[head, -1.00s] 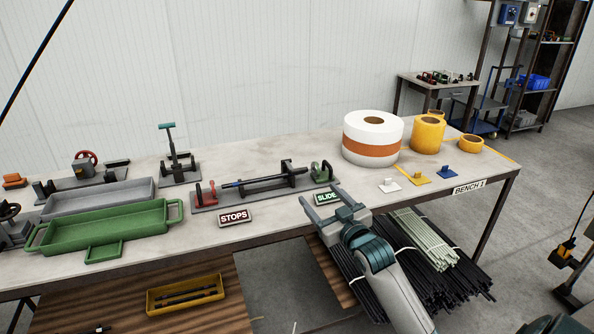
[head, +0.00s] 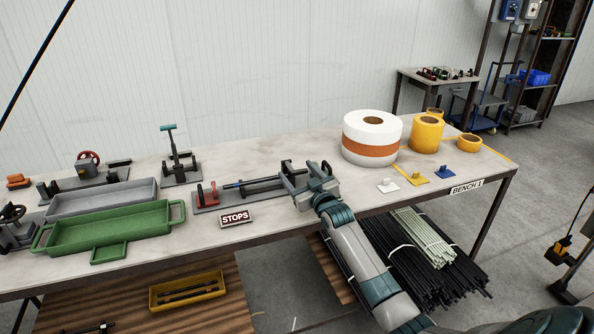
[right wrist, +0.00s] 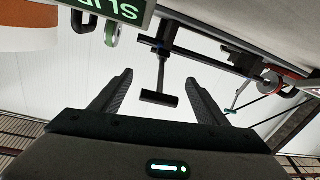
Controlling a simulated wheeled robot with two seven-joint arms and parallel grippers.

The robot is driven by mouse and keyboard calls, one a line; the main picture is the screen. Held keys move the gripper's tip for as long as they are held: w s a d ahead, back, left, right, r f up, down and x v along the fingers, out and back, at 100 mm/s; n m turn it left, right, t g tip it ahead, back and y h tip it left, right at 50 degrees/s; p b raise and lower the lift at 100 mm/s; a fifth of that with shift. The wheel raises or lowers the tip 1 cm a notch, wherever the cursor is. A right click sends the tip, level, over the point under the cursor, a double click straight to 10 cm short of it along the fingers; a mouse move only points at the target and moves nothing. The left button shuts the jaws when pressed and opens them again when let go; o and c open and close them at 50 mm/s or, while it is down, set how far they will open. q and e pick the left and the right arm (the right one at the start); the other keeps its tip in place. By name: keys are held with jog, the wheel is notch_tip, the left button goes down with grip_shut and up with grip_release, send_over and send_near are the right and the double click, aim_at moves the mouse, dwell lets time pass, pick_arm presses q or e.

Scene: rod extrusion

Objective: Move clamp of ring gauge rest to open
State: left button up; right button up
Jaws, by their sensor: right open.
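On the bench, a long rail fixture (head: 240,192) carries a red stop (head: 207,194), a thin rod and a black upright rest (head: 286,167); I cannot tell for sure that this is the ring gauge rest. In the right wrist view, which looks upside down, a black T-shaped handle (right wrist: 159,97) sticks out from the fixture and appears between my fingers; I take it for the clamp. My right gripper (head: 298,172) is open at the fixture's right end and hides part of it. In the right wrist view nothing is seen gripped. My left gripper is not in view.
A teal-handled stand (head: 178,165), green tray (head: 105,232) and white-orange roll (head: 371,138) stand around.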

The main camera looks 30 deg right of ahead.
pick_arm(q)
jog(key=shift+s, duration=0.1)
pick_arm(e)
jog(key=shift+w+d, duration=0.1)
jog(key=shift+w, duration=0.35)
jog(key=c, duration=1.5)
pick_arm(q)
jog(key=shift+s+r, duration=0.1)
pick_arm(e)
jog(key=shift+o, duration=0.2)
jog(key=shift+r, duration=0.1)
